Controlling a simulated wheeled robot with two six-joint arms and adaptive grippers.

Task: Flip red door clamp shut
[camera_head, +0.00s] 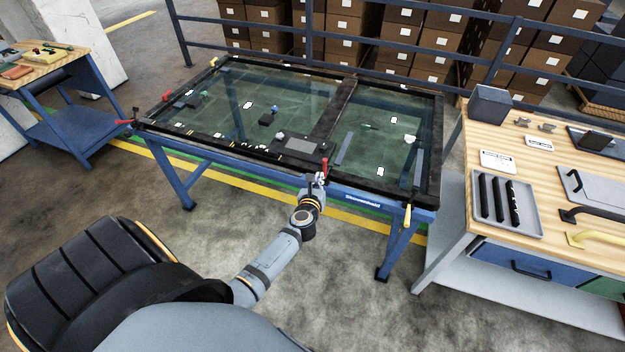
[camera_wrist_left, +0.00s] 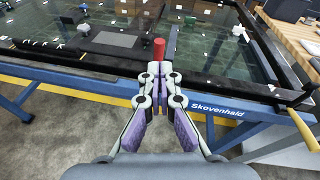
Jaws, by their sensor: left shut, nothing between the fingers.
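A red clamp handle (camera_head: 323,166) stands upright at the near edge of the glass door (camera_head: 215,110), which lies flat in its dark frame on a blue stand. In the left wrist view the red handle (camera_wrist_left: 159,47) rises just beyond my fingertips. My left gripper (camera_head: 315,181) is shut and empty, at the stand's front edge just on the near side of the handle. It also shows in the left wrist view (camera_wrist_left: 158,78), where the fingertips hide the clamp's base. I cannot tell whether they touch the clamp. My right gripper is not in view.
Another red handle (camera_head: 124,122) sticks out at the door's left corner. A yellow handle (camera_head: 407,214) hangs at its near right corner. A wooden-topped workbench (camera_head: 550,150) with a tray (camera_head: 533,226) stands at right. A smaller table (camera_head: 60,62) stands at far left. Railings run behind.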

